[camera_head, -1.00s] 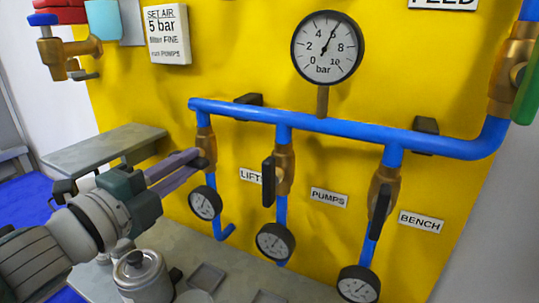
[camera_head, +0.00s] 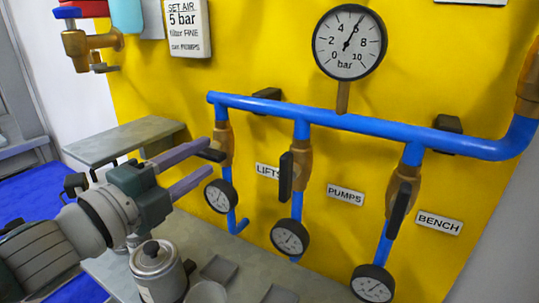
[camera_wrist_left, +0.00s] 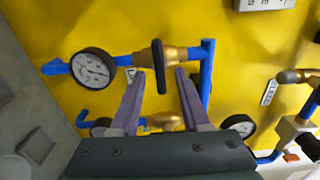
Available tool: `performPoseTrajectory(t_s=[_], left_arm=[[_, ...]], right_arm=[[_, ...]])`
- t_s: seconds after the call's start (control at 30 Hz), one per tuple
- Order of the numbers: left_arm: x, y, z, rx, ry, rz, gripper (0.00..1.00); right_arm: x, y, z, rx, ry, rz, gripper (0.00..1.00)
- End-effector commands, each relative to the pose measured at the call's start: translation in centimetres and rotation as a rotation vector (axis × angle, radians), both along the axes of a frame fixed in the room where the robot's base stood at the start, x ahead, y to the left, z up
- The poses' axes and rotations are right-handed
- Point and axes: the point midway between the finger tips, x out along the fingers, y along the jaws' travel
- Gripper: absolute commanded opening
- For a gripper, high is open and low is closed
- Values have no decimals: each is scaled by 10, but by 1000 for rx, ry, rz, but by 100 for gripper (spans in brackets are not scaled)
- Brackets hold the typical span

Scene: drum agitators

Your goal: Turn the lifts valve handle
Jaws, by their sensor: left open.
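The lifts valve has a brass body (camera_head: 224,140) on the leftmost blue branch pipe, left of the LIFTS label (camera_head: 267,170). Its black handle (camera_head: 211,155) points out toward my left gripper (camera_head: 211,157). The gripper is open, with one purple finger on each side of the handle. In the left wrist view, the black handle (camera_wrist_left: 160,66) lies across the horizontal branch pipe, between the spread fingertips (camera_wrist_left: 159,72). A gap shows on both sides of the handle, so neither finger appears to touch it. My right gripper is not in view.
The pumps valve (camera_head: 302,165) and bench valve (camera_head: 402,195) stand to the right, their black handles along their pipes. Gauges hang below each valve. A metal canister (camera_head: 158,268) and a grey shelf (camera_head: 125,140) are near my left arm.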

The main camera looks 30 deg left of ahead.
Motion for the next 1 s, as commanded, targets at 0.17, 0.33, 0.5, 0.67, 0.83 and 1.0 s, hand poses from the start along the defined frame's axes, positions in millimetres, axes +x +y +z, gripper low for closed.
performPoseTrajectory(t_s=[0.17, 0.33, 0.5, 0.67, 0.83, 1.0], left_arm=[[-33, 3, -2, 0, 4, 0, 46], [-63, 5, -2, 0, 3, 1, 46], [-81, 6, -1, 0, 1, 0, 46], [-87, 7, 0, 1, 1, 0, 46], [-86, 7, 0, 1, 0, 0, 46], [-86, 7, 0, 1, 0, 0, 46]], right_arm=[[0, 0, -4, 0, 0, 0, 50], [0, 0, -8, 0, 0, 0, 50], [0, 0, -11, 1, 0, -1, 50], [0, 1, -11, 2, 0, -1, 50], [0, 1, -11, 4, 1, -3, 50], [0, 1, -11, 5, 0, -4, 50]])
